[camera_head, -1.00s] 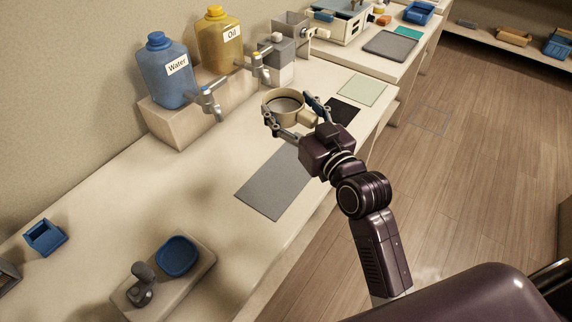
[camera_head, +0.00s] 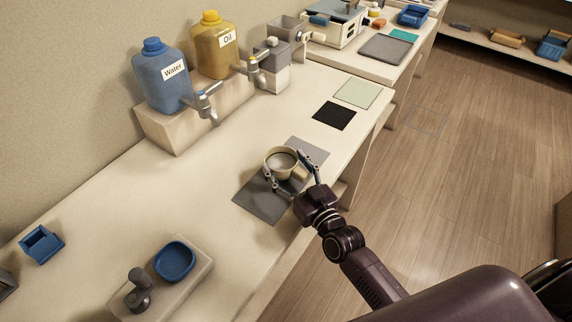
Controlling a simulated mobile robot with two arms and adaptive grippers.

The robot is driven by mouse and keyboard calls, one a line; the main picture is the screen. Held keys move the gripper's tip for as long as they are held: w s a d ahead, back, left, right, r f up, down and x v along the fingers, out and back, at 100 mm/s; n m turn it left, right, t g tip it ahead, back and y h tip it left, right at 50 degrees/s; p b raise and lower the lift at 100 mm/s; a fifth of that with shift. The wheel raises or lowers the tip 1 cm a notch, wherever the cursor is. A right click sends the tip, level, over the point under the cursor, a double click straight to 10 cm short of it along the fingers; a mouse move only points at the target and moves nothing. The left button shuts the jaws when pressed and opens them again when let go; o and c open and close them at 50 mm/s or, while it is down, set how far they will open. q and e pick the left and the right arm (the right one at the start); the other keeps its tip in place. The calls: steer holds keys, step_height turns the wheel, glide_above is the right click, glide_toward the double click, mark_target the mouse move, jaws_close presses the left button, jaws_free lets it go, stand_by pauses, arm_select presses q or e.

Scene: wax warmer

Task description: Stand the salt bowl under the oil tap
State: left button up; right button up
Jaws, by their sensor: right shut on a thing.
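A beige round bowl (camera_head: 281,163) with a stubby side block and greyish contents is over the grey mat; I take it as the salt bowl. My right gripper (camera_head: 288,172) has its fingers on either side of the bowl and is shut on it. I cannot tell whether the bowl touches the mat. The oil tap (camera_head: 257,74) sticks out from the yellow Oil jug (camera_head: 216,50), farther back and left of the bowl. No bowl stands under it. My left gripper is not in view.
The blue Water jug (camera_head: 162,80) and its tap (camera_head: 208,106) stand left of the oil. The grey mat (camera_head: 257,204) lies at the counter's front edge. A black mat (camera_head: 334,116) and a pale green mat (camera_head: 358,93) lie beyond. A blue dish (camera_head: 174,261) sits at lower left.

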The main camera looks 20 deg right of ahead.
mark_target(292, 173)
steer(key=shift+f, duration=0.1)
steer(key=shift+f, duration=0.1)
steer(key=o, duration=1.4)
steer(key=shift+f, duration=0.1)
steer(key=shift+o, duration=0.2)
steer(key=shift+f+b, duration=0.1)
steer(key=shift+b, duration=0.25)
steer(key=s, duration=0.2)
steer(key=s+d+b, duration=0.1)
steer(key=s, duration=0.1)
steer(key=s+d+b, duration=0.1)
steer(key=s, duration=0.1)
steer(key=shift+s, duration=0.8)
